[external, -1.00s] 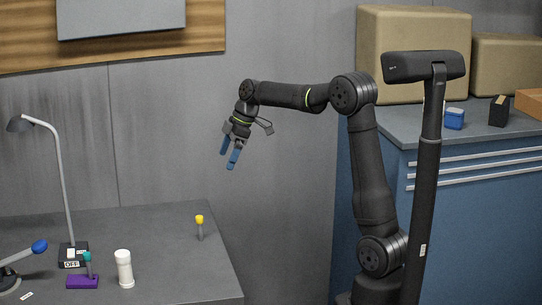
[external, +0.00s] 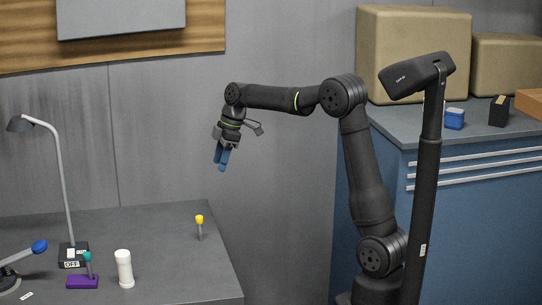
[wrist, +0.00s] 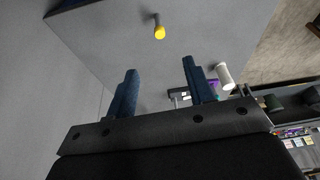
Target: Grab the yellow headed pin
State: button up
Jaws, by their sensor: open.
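The yellow headed pin (external: 199,221) stands upright near the right side of the grey table, its yellow head on top of a grey shaft. In the wrist view the pin (wrist: 159,31) shows near the top, ahead of the fingers and roughly in line with the gap between them. My gripper (external: 221,164) hangs above and a little to the right of the pin, well clear of it. Its two blue fingers (wrist: 160,82) are apart with nothing between them in the wrist view.
On the grey table (external: 170,260) stand a white cylinder (external: 124,269), a purple block (external: 82,282) with a teal-topped peg, and a lamp (external: 62,190) with a tall stem. A blue-ended lever (external: 39,246) is at far left. The table around the pin is clear.

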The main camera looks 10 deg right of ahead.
jog(key=a+f+n+h, duration=0.2)
jog(key=a+f+h, duration=0.15)
jog(key=a, duration=0.35)
send_near(199, 216)
jog(key=f, duration=0.4)
jog(key=s+f, duration=0.1)
jog(key=f, duration=0.2)
jog(key=shift+d+f, duration=0.1)
jog(key=shift+d, duration=0.1)
jog(key=f, duration=0.5)
jog(key=shift+w+a, duration=0.15)
jog(key=shift+w, duration=0.1)
jog(key=shift+c, duration=0.5)
grip_shut()
